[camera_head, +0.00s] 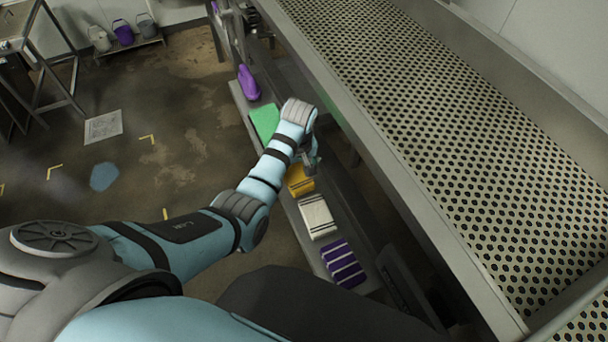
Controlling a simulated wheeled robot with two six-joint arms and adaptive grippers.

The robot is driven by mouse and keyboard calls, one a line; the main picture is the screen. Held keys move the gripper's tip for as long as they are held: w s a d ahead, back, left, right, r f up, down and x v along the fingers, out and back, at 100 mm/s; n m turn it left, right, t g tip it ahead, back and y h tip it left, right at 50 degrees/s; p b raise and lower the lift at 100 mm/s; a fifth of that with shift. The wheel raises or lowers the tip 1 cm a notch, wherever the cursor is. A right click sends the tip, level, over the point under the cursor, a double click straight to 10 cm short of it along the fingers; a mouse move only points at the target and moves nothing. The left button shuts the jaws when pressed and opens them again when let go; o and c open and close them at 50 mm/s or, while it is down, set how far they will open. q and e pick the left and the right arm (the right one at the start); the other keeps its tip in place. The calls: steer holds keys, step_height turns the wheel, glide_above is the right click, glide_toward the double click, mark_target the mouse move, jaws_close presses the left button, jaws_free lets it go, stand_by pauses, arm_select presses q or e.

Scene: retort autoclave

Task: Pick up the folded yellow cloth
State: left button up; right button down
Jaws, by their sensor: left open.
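The folded yellow cloth (300,181) lies on a narrow grey shelf (291,212) below the perforated conveyor. It is between a green item and a white folded cloth, and my arm hides part of it. My left gripper (311,170) is open and points down just above the yellow cloth, close to its far right side. I cannot tell whether the fingers touch the cloth. My right gripper is not in view.
On the same shelf lie a green item (264,121), a purple bottle-like item (248,83), a white striped cloth (318,217) and a purple striped cloth (343,263). The perforated conveyor (450,120) overhangs on the right. Open floor (150,150) is on the left.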

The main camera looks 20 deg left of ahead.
arm_select(q)
steer(key=shift+a+f, duration=0.1)
steer(key=shift+f, duration=0.25)
steer(key=c, duration=1.2)
steer(key=shift+r, duration=0.1)
